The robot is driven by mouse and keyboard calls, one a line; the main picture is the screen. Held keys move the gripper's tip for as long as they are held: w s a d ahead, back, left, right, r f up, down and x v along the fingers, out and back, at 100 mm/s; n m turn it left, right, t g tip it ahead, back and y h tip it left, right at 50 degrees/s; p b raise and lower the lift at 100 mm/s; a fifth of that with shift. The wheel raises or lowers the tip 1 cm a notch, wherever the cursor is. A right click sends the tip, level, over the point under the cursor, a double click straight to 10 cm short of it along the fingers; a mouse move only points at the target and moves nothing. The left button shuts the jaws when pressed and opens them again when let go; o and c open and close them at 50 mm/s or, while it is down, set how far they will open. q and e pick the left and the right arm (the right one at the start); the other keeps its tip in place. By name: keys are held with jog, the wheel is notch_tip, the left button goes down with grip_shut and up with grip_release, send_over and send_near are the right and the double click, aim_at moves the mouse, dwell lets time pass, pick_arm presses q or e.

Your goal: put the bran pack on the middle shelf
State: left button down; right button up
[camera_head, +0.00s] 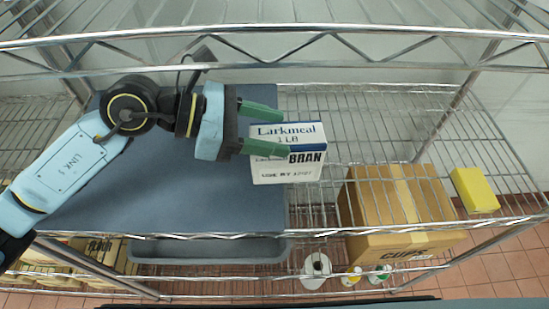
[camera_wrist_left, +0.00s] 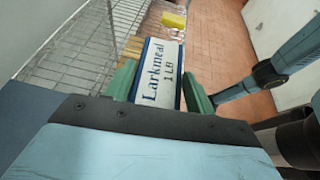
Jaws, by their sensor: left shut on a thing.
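The bran pack (camera_head: 287,168) is a white and blue box marked Larkmeal 1 LB BRAN. My left gripper (camera_head: 272,132) is shut on it, with a green finger on each side of its upper part. The pack looks upright, at the right edge of a blue-grey mat on the middle wire shelf (camera_head: 350,140). I cannot tell whether its base touches the shelf. In the left wrist view the pack's labelled top (camera_wrist_left: 160,72) shows between the fingers (camera_wrist_left: 160,88). My right gripper is not in view.
The blue-grey mat (camera_head: 150,190) covers the shelf's left part. A yellow block (camera_head: 474,190) lies at the right. Below are a grey bin (camera_head: 205,250) and bottles (camera_head: 317,268). An upper shelf rail (camera_head: 300,28) crosses above.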

aim_at(269, 161)
pick_arm(q)
jog(key=shift+s+f, duration=0.2)
jog(key=shift+f, duration=1.4)
notch_tip(269, 161, down, 4)
jog(key=shift+w+r, duration=0.1)
jog(key=shift+r, duration=0.1)
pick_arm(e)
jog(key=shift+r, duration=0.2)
pick_arm(q)
jog(key=shift+f+b, duration=0.35)
jog(key=shift+f, duration=0.1)
jog(key=shift+c, duration=2.4)
grip_release()
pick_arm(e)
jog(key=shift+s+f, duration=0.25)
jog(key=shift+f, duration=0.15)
